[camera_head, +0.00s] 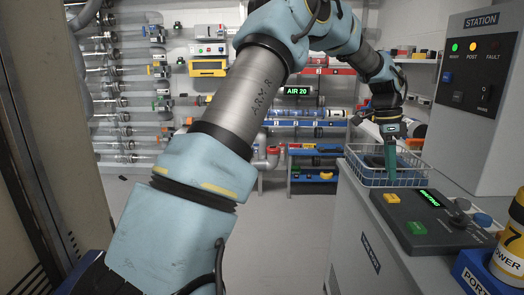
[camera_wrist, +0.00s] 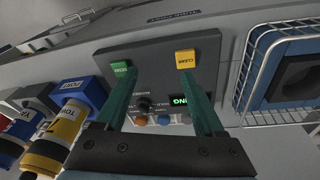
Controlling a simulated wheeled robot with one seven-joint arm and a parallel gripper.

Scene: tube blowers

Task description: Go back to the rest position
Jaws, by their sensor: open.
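My gripper (camera_head: 390,168) hangs at the end of my arm at the right of the head view, fingers pointing down, in line with the wire basket on the counter. In the wrist view my gripper (camera_wrist: 160,75) has its two green fingers spread apart with nothing between them. The grey control panel (camera_wrist: 150,50) shows behind the fingers, with a green button (camera_wrist: 121,67) near the left fingertip and a yellow CLEAR button (camera_wrist: 185,59) near the right one. I cannot tell whether the fingers touch the panel.
The wire basket (camera_head: 358,176) stands on the counter (camera_head: 352,215) behind the control panel (camera_head: 428,220). The grey station cabinet (camera_head: 478,120) rises at right, its POST lamp lit. A yellow canister (camera_head: 510,255) sits at the lower right. Floor (camera_head: 285,235) left of the counter is clear.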

